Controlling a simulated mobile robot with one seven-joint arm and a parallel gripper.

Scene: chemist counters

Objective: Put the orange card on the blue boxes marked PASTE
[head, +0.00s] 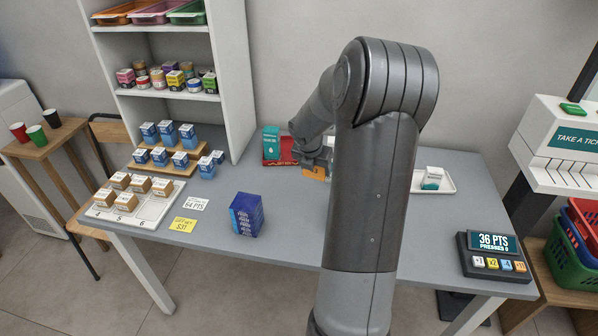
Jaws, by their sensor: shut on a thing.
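The orange card (313,174) is at my gripper (314,163), near the back middle of the counter beside the red tray. My gripper is shut on it; my arm covers much of the gripper and the area to its right. Several small blue and white boxes (187,137) stand on a stepped wooden rack (165,168) at the left, with a few at its right end. Their labels are too small to read. A larger dark blue box (246,214) with printed lettering stands alone at the front middle; I cannot read its words surely.
A red tray (272,163) with a teal box (271,143) is left of my gripper. Small brown boxes (138,184) stand on a numbered white board (150,211). White and yellow cards (183,224) lie nearby. A points device (493,252) is at right; a white tray (447,182) is behind it.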

